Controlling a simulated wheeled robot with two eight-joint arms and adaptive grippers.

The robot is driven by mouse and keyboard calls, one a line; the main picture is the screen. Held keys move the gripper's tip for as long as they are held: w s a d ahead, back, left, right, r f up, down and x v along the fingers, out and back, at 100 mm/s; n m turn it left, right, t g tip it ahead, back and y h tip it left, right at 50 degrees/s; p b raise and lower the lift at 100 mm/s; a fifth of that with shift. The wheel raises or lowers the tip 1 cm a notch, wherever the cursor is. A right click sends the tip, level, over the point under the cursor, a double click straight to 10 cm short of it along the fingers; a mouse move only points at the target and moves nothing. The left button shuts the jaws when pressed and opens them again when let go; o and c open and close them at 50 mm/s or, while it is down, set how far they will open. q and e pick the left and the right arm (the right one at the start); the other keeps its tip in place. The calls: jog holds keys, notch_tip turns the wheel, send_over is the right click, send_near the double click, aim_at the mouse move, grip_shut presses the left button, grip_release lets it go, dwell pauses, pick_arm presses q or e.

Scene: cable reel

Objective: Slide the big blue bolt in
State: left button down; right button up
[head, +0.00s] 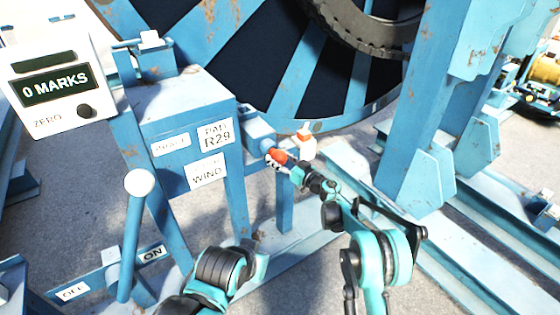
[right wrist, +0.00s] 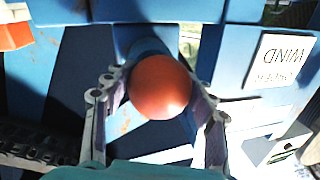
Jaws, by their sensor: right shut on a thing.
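The big blue bolt (head: 258,140) juts from the right side of the blue stand, beside the reel, and ends in an orange-red ball knob (head: 276,156). My right gripper (head: 275,161) is at that knob, shut on it. In the right wrist view, the knob (right wrist: 160,86) sits between the two fingers, with the blue shaft (right wrist: 147,48) running away behind it. How deep the bolt sits is hidden. My left gripper does not show in either view.
The stand carries labels such as "WIND" (head: 207,172). A counter box (head: 55,85) reads "0 MARKS". A white-knobbed lever (head: 133,230) stands between OFF and ON plates. A second orange-and-white part (head: 304,142) is just right of the bolt. The large reel (head: 225,45) fills the back.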

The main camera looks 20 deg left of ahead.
jog(key=o, duration=1.7)
jog(key=shift+w+a, duration=0.1)
jog(key=v, duration=1.2)
